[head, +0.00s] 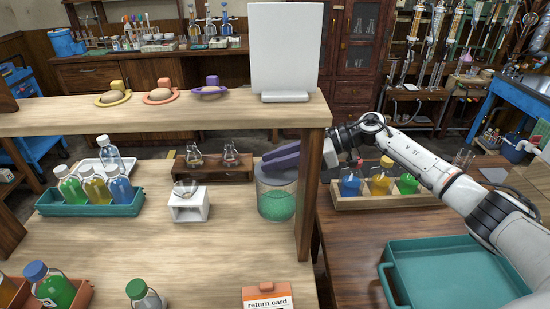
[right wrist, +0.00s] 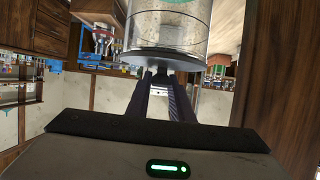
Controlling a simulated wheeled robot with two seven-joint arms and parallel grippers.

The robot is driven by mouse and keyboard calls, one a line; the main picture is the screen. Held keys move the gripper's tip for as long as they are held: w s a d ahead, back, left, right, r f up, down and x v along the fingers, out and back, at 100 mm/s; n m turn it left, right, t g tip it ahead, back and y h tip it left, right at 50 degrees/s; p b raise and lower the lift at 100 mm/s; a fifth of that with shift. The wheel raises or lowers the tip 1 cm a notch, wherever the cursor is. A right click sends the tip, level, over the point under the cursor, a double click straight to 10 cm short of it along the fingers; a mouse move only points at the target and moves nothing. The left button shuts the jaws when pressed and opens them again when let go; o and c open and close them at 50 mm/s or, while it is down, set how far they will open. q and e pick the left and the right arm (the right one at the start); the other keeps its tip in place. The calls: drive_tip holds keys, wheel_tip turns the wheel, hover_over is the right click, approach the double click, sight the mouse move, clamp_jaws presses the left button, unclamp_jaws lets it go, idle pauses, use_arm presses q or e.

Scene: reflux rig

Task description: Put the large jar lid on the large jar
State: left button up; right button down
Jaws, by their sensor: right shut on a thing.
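The large jar (head: 277,203) is clear glass with green granules, standing on the wooden bench beside the shelf post. Its glass wall shows upside down in the right wrist view (right wrist: 170,28). The large jar lid (right wrist: 160,58) is a dark disc with a knob, lying across the jar's mouth in the right wrist view. My right gripper (head: 280,157) reaches in from the right past the post, its purple fingers over the jar's top. The fingers are shut on the lid's knob (right wrist: 163,68). I cannot tell whether the lid is fully seated.
The wooden post (head: 310,190) stands just right of the jar, under the raised shelf (head: 170,115). A white stand (head: 189,205) and a flask rack (head: 214,174) are to the left. A teal tray (head: 440,275) and a bottle rack (head: 385,200) are on the right bench.

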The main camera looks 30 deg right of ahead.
drive_tip(key=shift+f, duration=0.1)
drive_tip(key=c, duration=1.5)
unclamp_jaws()
drive_tip(key=b+v, duration=0.1)
drive_tip(key=v, duration=0.9)
drive_tip(key=shift+d, duration=0.1)
